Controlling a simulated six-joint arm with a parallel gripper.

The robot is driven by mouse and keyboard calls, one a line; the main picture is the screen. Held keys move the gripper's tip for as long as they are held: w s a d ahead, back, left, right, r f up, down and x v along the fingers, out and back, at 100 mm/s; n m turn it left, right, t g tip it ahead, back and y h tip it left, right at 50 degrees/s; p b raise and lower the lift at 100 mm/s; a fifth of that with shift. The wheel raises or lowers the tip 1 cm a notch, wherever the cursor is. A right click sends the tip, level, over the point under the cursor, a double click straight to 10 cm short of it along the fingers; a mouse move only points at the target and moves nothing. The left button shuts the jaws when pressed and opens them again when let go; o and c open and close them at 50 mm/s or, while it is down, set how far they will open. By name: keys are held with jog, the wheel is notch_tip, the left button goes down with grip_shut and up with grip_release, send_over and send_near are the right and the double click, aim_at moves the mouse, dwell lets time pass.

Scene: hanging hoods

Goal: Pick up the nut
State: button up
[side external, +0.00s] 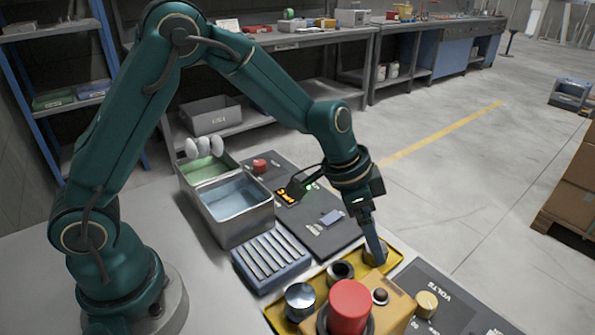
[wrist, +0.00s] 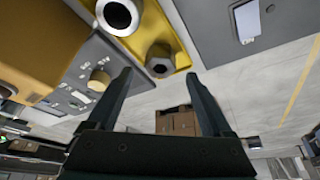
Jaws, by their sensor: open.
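The nut (wrist: 160,61) looks like a short brownish piece with a grey six-sided middle, on the yellow tray in the wrist view. In the side view the matching tan piece (side external: 372,257) is partly hidden by my finger. My gripper (side external: 379,255) points down at that end of the tray, and its jaws are apart. In the wrist view my gripper (wrist: 158,76) has one finger on each side of the nut in the picture, with nothing held. I cannot tell how much height separates them.
The yellow tray (side external: 275,318) also holds a dark ring (side external: 341,270) close by and a silver-topped cylinder (side external: 300,297). An orange box with a large red button (side external: 350,305) stands in front. A grey panel (side external: 445,300) lies right. A ribbed blue block (side external: 270,262) and metal bin (side external: 240,215) stand left.

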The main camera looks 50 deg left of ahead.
jog(key=shift+x, duration=1.3)
grip_shut()
jog(key=shift+r, duration=0.1)
